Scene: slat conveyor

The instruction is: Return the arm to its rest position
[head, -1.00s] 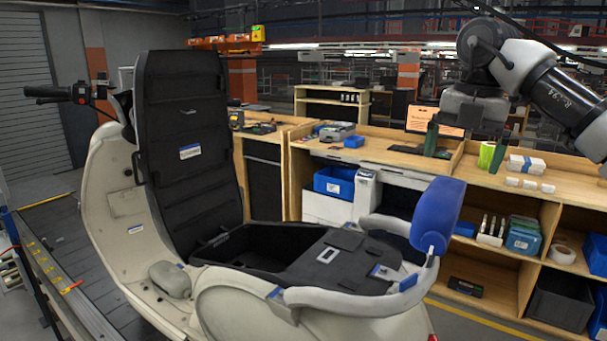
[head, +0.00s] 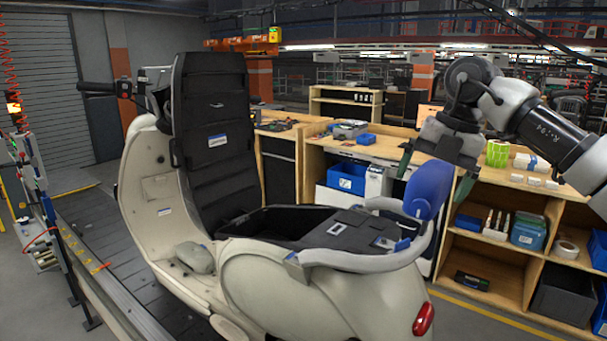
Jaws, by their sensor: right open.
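My right arm comes in from the right edge of the head view. Its gripper (head: 436,177) points down with two dark green fingers spread apart, empty. The left finger shows beside the scooter's blue backrest (head: 428,190), and the right finger shows just right of it. The backrest partly overlaps the gap between the fingers in the picture; I cannot tell the distance in depth. The cream scooter (head: 290,285) stands on the slat conveyor (head: 105,238), with its black seat lid (head: 215,140) raised upright and its storage space open. My left gripper is not in view.
Wooden workbenches (head: 385,148) with shelves stand behind the scooter, carrying blue bins (head: 347,177), a green cup (head: 497,153) and small white boxes (head: 532,162). A dark grey crate (head: 562,298) sits low at the right. Grey floor (head: 470,322) is clear in front at the right.

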